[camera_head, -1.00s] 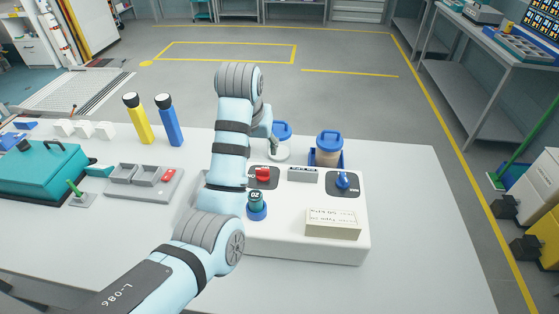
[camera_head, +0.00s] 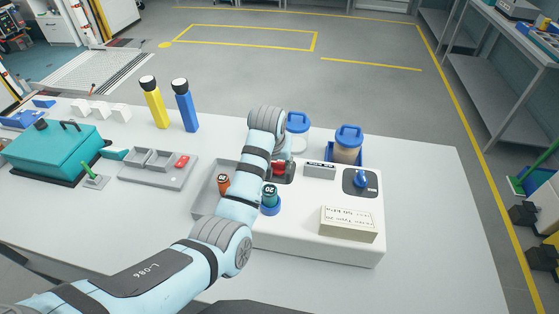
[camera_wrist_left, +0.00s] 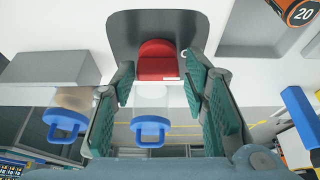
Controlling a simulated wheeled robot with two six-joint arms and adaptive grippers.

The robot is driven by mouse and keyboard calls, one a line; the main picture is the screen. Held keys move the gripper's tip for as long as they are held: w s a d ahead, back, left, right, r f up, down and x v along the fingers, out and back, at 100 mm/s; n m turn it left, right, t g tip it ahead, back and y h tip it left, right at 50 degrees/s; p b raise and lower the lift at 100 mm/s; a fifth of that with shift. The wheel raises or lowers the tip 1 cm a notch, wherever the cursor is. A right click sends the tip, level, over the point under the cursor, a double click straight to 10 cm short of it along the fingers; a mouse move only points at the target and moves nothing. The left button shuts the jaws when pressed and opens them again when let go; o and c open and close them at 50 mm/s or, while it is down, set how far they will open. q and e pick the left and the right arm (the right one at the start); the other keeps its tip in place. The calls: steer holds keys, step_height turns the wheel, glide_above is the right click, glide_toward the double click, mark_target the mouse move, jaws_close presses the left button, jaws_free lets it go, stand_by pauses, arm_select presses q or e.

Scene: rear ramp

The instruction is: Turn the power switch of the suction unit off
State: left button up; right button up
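The suction unit (camera_head: 300,225) is a white box on the table, with a red switch (camera_head: 281,168) on a dark plate at its back left. In the left wrist view the red switch (camera_wrist_left: 157,62) sits upper middle on its dark plate (camera_wrist_left: 125,30). My left gripper (camera_wrist_left: 159,72) has its two teal-padded fingers apart, one on each side of the switch, with narrow gaps. In the head view the fingers are mostly hidden by my wrist and forearm. My right gripper is not in view.
A blue knob (camera_head: 361,179) on a dark plate, a label block (camera_head: 348,224) and a teal-capped bottle (camera_head: 270,194) stand on the unit. Two blue-lidded jars (camera_head: 348,145) are behind it. An orange bottle (camera_head: 223,183) stands at its left. The table's right end is clear.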

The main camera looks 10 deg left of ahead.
arm_select(q)
steer(key=shift+w+d, duration=0.1)
steer(key=c, duration=0.7)
